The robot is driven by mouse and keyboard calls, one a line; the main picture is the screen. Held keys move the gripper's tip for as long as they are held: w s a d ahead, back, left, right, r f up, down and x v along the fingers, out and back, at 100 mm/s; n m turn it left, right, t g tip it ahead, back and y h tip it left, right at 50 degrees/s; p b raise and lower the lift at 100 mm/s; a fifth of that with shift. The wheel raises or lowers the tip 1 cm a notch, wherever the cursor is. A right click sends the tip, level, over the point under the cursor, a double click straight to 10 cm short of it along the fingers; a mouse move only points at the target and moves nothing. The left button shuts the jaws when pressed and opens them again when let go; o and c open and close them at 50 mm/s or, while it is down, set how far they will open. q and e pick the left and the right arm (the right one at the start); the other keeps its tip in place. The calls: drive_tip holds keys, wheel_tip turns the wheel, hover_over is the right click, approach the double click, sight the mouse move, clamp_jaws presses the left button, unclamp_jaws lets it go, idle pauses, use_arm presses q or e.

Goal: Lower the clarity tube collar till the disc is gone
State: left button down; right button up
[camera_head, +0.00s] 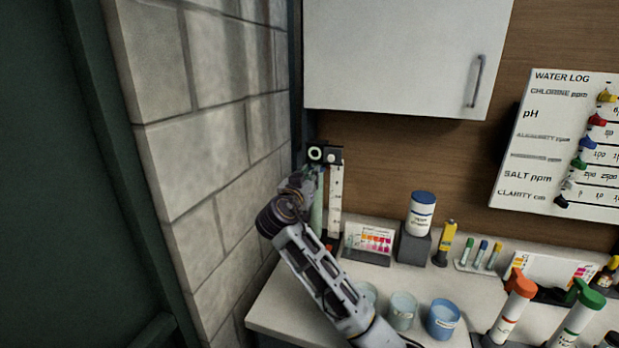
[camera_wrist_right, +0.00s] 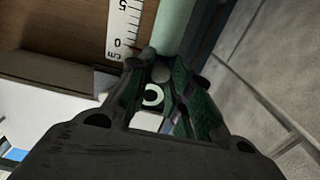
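The clarity tube (camera_head: 316,208) is a pale green upright tube in the left corner of the counter, beside a white centimetre scale (camera_head: 335,195). A dark head piece with a white ring (camera_head: 315,153) sits at the top. In the right wrist view the tube (camera_wrist_right: 176,28), the scale (camera_wrist_right: 125,25) near its 0 mark and the white ring (camera_wrist_right: 152,96) show. My right gripper (camera_head: 312,180) is at the upper tube, just below the head piece. Its dark fingers (camera_wrist_right: 168,75) lie either side of the tube line; contact is unclear. I cannot make out the collar or disc. My left gripper is out of view.
A block wall (camera_head: 200,130) stands close on the left, and a white cabinet (camera_head: 400,50) hangs above. A colour chart (camera_head: 372,240), a capped jar (camera_head: 422,212), cups (camera_head: 402,310) and bottles (camera_head: 510,310) crowd the counter to the right.

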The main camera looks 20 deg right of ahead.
clamp_jaws()
